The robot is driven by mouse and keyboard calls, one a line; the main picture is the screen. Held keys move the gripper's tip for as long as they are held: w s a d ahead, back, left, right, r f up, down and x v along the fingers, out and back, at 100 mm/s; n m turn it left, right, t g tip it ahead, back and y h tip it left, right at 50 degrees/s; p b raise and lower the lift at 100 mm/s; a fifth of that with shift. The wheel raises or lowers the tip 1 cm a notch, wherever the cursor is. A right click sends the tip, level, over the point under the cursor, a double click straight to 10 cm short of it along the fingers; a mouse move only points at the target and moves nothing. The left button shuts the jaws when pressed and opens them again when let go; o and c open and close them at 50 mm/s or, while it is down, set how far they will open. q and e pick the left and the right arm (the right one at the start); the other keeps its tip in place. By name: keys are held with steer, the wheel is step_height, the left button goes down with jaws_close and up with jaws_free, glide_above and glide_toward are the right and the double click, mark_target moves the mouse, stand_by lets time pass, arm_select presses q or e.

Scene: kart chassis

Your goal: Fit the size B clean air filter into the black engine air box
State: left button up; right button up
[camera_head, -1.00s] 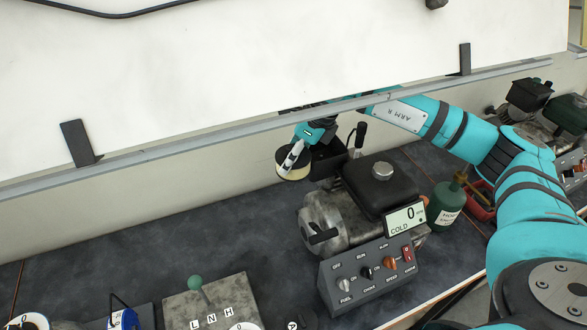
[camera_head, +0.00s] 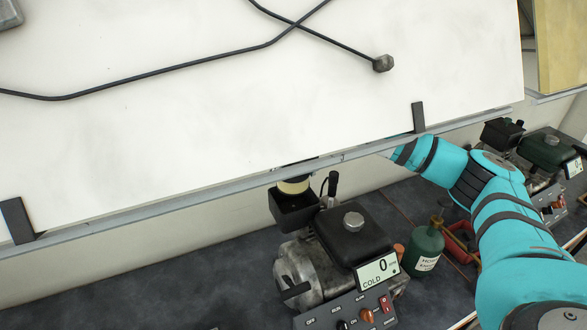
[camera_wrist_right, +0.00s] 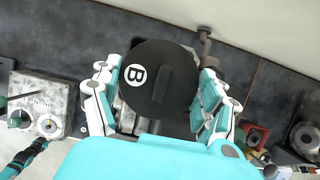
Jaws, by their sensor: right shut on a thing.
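The size B air filter (camera_wrist_right: 158,70) has a round black top with a white B in the right wrist view. In the head view its cream side (camera_head: 293,186) shows just above the open black air box (camera_head: 294,211). I cannot tell whether its lower edge is inside the box. My right gripper (camera_wrist_right: 157,92) is shut on the filter, with fingers on both sides of it. In the head view a white panel mostly hides this gripper. In the wrist view the filter covers most of what lies below.
The white panel (camera_head: 250,110) with its grey lower rail hangs across the head view, in front of the box. The engine's black tank (camera_head: 352,235) and a lever (camera_head: 332,185) stand right of the box. A green bottle (camera_head: 424,249) is further right. Dark bench is clear at left.

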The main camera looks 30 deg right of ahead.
mark_target(296, 176)
step_height(296, 176, down, 3)
steer(key=shift+d+r+b, duration=0.1)
steer(key=shift+b, duration=0.35)
steer(key=shift+b, duration=0.4)
steer(key=shift+f, duration=0.35)
stand_by(0.4)
steer(key=shift+f+b, duration=1.25)
steer(key=shift+b, duration=0.05)
steer(key=shift+f, duration=0.1)
